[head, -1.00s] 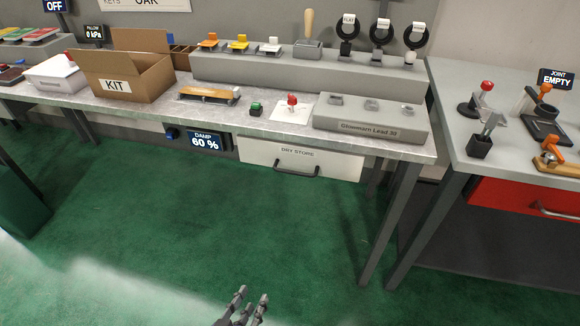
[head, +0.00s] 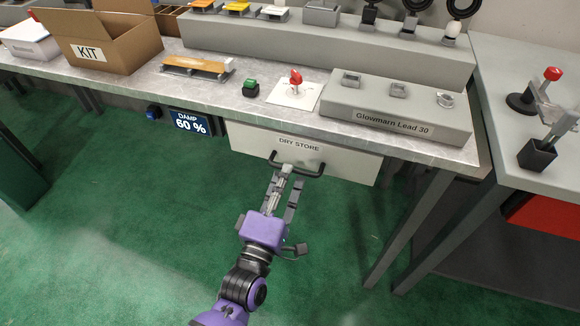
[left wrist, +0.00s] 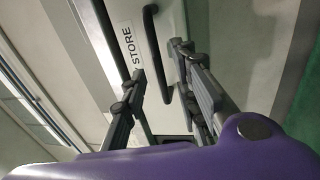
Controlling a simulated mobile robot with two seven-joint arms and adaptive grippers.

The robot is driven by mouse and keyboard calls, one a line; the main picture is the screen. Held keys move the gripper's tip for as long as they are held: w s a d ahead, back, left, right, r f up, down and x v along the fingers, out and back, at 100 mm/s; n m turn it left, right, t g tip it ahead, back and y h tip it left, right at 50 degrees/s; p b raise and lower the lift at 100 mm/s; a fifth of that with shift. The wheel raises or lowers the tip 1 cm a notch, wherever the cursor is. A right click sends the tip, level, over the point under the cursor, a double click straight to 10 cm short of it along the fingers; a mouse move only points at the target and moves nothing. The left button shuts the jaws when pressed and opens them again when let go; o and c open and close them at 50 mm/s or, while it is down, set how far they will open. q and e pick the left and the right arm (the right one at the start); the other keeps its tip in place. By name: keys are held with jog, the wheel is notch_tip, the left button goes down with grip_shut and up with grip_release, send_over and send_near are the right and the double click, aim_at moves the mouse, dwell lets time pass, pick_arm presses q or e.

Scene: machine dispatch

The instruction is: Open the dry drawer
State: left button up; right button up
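The dry drawer (head: 335,162) has a pale front labelled DRY STORE and hangs under the workbench top; it looks shut. Its dark bar handle (head: 315,175) runs along the lower front and also shows in the left wrist view (left wrist: 150,35). My left gripper (head: 285,178) is at the handle, with its fingers pointing at the drawer front. In the left wrist view, my left gripper (left wrist: 160,65) has its fingers spread, one on each side of the handle; whether either touches it I cannot tell. My right gripper is out of view.
The workbench (head: 225,95) carries a cardboard KIT box (head: 110,45), a green button (head: 250,88), a red-topped lever (head: 295,78) and a grey block (head: 400,115). The green floor before the drawer is clear.

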pick_arm(q)
jog(key=shift+x, duration=1.6)
jog(key=shift+c, duration=0.5)
grip_shut()
